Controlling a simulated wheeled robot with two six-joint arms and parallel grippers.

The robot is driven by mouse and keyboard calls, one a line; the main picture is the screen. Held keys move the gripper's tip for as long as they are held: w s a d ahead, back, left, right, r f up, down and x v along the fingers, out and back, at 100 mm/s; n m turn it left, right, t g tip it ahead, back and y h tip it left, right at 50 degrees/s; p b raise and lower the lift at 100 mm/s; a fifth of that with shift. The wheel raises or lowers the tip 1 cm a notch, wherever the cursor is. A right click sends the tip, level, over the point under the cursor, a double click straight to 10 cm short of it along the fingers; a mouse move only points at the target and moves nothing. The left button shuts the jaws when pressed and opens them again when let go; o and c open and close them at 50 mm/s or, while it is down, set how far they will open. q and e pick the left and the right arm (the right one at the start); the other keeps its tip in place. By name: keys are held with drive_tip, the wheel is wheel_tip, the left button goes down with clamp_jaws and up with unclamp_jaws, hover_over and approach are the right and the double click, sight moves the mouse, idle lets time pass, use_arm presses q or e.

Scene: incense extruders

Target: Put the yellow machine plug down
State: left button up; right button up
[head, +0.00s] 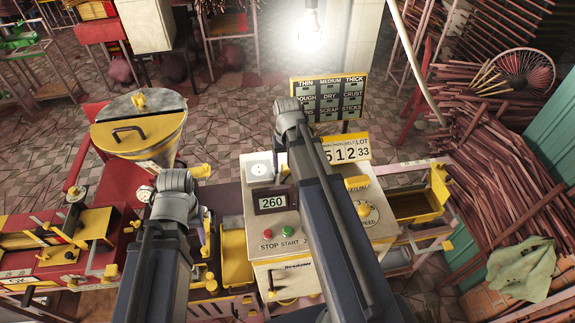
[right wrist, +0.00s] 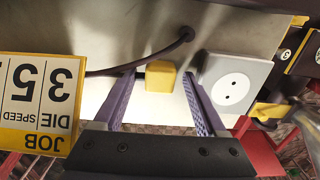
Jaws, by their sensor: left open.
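The yellow machine plug (right wrist: 160,76) is a small block on the pale top of the machine, between the two purple fingers of my right gripper (right wrist: 160,82) in the right wrist view. A gap shows on each side of it, so the gripper looks open around it. A dark cable runs from the plug's left to a hole in the panel. The round white socket (right wrist: 230,88) is just right of the plug, empty; it also shows in the head view (head: 260,169). My right arm hides the plug in the head view. My left gripper (head: 177,182) is over the red bench, its fingers mostly hidden.
The machine's front has a 260 display (head: 272,201) and stop and start buttons. A number sign (head: 346,149) and a dark label board (head: 328,98) stand behind. A yellow-rimmed hopper (head: 138,125) is at left, and a yellow tray (head: 418,205) at right.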

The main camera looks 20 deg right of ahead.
use_arm(q)
wheel_tip(320, 180, up, 13)
drive_tip(key=p, duration=1.3)
drive_tip(key=shift+r, duration=0.15)
use_arm(e)
wheel_tip(320, 180, up, 13)
drive_tip(key=shift+r, duration=0.15)
drive_tip(key=s+a+n, duration=0.3)
drive_tip(key=s+a, duration=0.3)
drive_tip(key=a, duration=0.4)
drive_tip(key=s+a+n+h, duration=0.1)
drive_tip(key=s+a+n, duration=0.2)
drive_tip(key=s+a, duration=0.4)
drive_tip(key=a, duration=0.4)
use_arm(q)
drive_tip(key=shift+s, duration=0.15)
